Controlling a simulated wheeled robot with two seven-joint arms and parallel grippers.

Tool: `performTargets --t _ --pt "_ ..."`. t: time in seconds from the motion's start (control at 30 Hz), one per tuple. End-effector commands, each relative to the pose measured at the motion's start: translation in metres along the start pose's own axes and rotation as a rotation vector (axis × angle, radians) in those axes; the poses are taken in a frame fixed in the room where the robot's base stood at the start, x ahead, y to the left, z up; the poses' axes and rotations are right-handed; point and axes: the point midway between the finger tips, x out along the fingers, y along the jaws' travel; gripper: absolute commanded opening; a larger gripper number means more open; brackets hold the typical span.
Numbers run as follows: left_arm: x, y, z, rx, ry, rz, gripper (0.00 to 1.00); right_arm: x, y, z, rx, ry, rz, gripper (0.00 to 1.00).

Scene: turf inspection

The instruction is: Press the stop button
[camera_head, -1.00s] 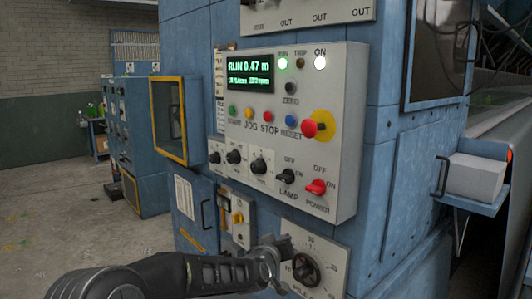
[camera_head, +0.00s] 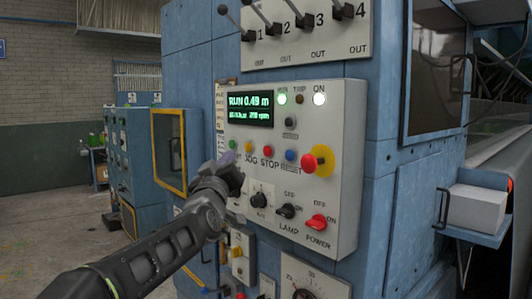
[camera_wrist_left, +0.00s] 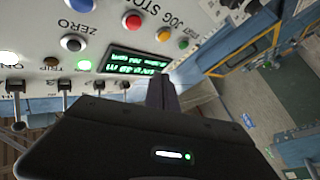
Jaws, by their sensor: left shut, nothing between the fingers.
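The red stop button (camera_head: 268,151) is on the light grey control panel (camera_head: 340,150), above the STOP label, between a yellow and a blue button. It also shows in the left wrist view (camera_wrist_left: 133,21), apart from the fingers. My left gripper (camera_head: 231,166) is shut and empty. In the head view it is in front of the panel's left part, below and left of the stop button, covering part of the lower knobs and the green button's label. Its dark fingers show in the left wrist view (camera_wrist_left: 162,92), across the edge of the display. My right gripper is not in view.
A lit display (camera_head: 250,109) reads RUN. A big red mushroom button (camera_head: 309,162) on a yellow disc is to the right. A red power switch (camera_head: 316,222) is below. Several levers (camera_head: 300,24) stick out above.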

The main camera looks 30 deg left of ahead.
Motion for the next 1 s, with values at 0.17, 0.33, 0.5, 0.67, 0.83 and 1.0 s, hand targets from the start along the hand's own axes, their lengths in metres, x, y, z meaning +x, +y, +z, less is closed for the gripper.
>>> performTargets --t 0.17,0.33,0.5,0.67,0.83,1.0 --pt "0.001 0.001 0.001 0.000 -0.002 0.000 0.00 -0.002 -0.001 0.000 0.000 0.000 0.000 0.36" --pt "0.008 0.007 0.004 0.000 -0.004 0.001 0.00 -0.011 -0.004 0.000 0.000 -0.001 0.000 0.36" --pt "0.021 0.016 0.011 0.000 -0.005 0.001 0.00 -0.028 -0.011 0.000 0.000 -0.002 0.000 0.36" --pt "0.037 0.028 0.022 -0.002 -0.006 0.001 0.00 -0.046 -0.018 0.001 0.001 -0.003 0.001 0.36" --pt "0.050 0.037 0.035 -0.002 -0.005 0.001 0.00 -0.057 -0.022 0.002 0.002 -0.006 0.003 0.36" --pt "0.059 0.043 0.042 -0.001 -0.002 0.001 0.00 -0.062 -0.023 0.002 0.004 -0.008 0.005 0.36"
